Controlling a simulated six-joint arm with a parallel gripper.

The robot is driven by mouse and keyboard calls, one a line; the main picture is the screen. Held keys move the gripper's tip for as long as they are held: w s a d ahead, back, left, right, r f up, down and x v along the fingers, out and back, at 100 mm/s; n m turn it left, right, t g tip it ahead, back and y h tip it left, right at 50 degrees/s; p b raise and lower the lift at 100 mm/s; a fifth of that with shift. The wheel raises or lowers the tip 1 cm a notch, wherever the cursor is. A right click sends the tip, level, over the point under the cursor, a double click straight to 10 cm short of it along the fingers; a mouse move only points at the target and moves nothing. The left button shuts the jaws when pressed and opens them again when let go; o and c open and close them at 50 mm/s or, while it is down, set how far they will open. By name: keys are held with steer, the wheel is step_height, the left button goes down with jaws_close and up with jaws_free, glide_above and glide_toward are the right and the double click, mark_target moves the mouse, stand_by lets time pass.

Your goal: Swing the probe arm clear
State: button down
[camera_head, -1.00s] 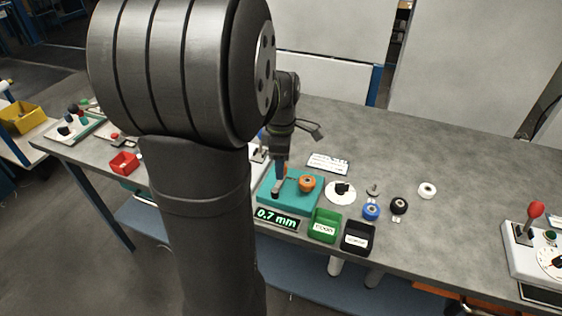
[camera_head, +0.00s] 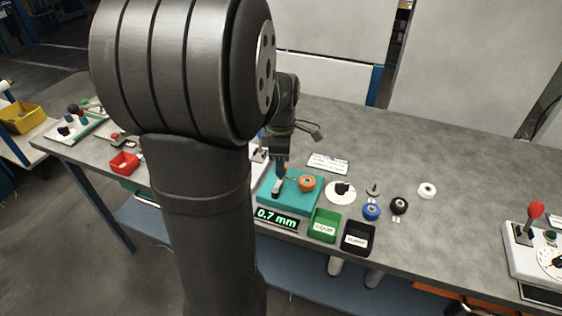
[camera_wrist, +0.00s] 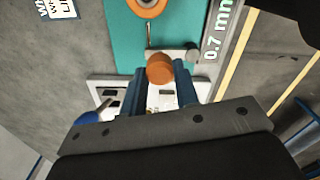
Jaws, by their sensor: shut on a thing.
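The teal gauge base (camera_head: 300,203) stands at the front of the bench, with an orange roll (camera_head: 307,183) on its right part. The roll also shows at the top of the wrist view (camera_wrist: 147,4). In the wrist view an orange knob (camera_wrist: 160,69) sits between the blue fingers of my gripper (camera_wrist: 165,78), which is shut on it. A thin probe arm (camera_wrist: 149,36) runs from near the knob toward the roll; its tip appears close to the roll, contact unclear. In the head view my gripper (camera_head: 280,170) is at the base's left part. The display (camera_head: 277,218) reads 0.7 mm.
A green bin (camera_head: 324,224) and a black bin (camera_head: 357,237) stand right of the display. A white disc (camera_head: 341,192), a blue roll (camera_head: 371,211), a black roll (camera_head: 398,205) and a white roll (camera_head: 427,190) lie further right.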

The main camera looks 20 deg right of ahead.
steer(key=n, duration=0.2)
steer(key=w+a+n, duration=0.1)
steer(key=n, duration=0.1)
steer(key=shift+a, duration=0.15)
steer(key=shift+w+a+n, duration=0.1)
steer(key=shift+a+n, duration=0.25)
steer(key=shift+n, duration=0.6)
steer(key=shift+a+n, duration=0.35)
steer(key=shift+n, duration=0.6)
steer(key=c, duration=1.1)
jaws_free()
steer(key=shift+r, duration=0.1)
step_height(320, 180, up, 17)
steer(key=shift+r, duration=0.15)
